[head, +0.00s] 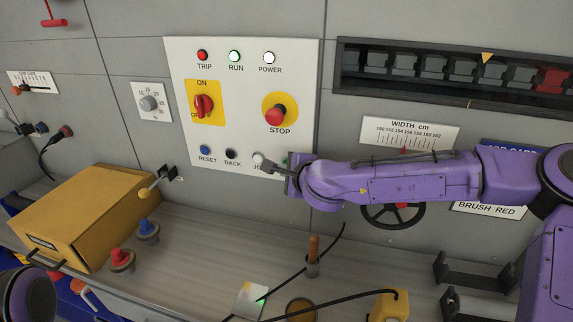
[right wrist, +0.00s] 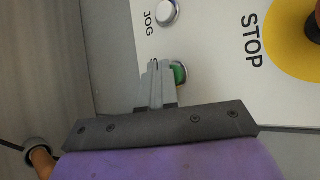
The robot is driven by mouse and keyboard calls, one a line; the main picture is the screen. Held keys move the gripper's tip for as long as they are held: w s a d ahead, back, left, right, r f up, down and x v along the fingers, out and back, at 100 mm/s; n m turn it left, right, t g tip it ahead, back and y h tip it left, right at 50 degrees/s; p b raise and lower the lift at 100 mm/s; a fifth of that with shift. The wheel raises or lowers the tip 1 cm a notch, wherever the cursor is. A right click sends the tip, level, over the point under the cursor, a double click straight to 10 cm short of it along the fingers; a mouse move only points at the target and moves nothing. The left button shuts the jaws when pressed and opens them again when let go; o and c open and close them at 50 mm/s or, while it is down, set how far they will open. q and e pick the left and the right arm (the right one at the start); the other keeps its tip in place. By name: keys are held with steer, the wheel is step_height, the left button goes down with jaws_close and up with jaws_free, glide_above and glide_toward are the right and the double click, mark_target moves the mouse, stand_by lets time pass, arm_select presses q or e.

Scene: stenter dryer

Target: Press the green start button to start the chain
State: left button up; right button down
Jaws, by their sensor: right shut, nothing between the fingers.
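The white control panel (head: 235,140) is on the grey wall. In the right wrist view the green button (right wrist: 180,74) sits beside the JOG button (right wrist: 167,12), its label hidden. My right gripper (right wrist: 156,66) is shut and empty, its fingertips overlapping the button's edge in that view; I cannot tell whether they touch it. In the head view my right gripper (head: 264,163) reaches the panel's lower right corner and hides most of the green button. My left gripper is not in view.
The red STOP button (head: 275,117) on its yellow plate is just above. The JOG (head: 258,158), BACK (head: 231,155) and RESET (head: 205,150) buttons line the bottom row. The RUN lamp (head: 235,56) looks bright with a green rim. A handwheel (head: 393,216) is below my right arm.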

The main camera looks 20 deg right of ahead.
steer(key=s+a, duration=0.1)
steer(key=s, duration=0.1)
steer(key=s+a, duration=0.2)
steer(key=s, duration=0.1)
steer(key=shift+a+b, duration=0.2)
steer(key=shift+b, duration=0.1)
stand_by(0.5)
